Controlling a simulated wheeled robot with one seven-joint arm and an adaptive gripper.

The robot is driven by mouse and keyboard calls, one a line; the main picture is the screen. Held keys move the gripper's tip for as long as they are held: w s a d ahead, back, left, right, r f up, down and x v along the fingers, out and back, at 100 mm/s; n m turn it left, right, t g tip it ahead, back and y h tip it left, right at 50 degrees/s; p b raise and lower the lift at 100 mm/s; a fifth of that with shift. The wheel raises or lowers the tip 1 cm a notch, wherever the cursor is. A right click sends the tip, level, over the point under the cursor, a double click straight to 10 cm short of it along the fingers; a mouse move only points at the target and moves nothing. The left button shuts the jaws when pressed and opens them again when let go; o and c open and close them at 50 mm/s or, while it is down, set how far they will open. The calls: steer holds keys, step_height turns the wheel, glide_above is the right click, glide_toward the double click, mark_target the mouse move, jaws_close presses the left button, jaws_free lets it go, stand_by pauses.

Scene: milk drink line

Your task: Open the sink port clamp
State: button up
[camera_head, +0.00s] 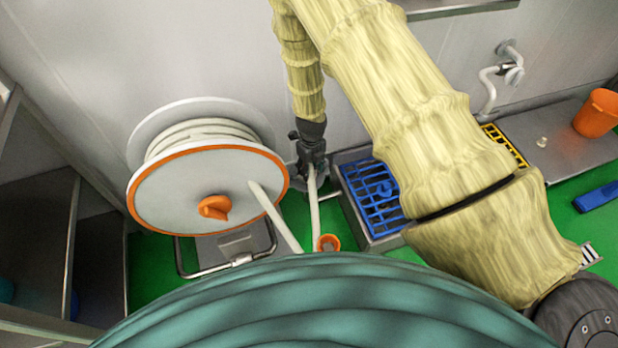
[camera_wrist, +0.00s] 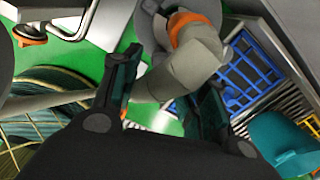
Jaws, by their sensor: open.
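My gripper (camera_head: 312,160) points down between the hose reel and the blue-grated sink (camera_head: 347,205). In the wrist view my gripper (camera_wrist: 165,92) is open, one dark finger on each side of a pale grey pipe-like part (camera_wrist: 185,68) with an orange band (camera_wrist: 183,20) at its upper end. The pipe-like part lies between the fingers; I cannot tell whether they touch it. I cannot make out a clamp lever or which way it is set. In the head view my gripper and wrist cover much of this spot.
The hose reel (camera_head: 190,187) with an orange rim stands close left of my gripper. A white hose (camera_head: 275,217) runs down toward a small orange cup (camera_head: 328,243). A blue grate (camera_wrist: 243,75) shows at right in the wrist view. An orange bucket (camera_head: 598,113) stands far right.

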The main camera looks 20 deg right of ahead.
mark_target(311, 177)
steer(key=shift+f, duration=3)
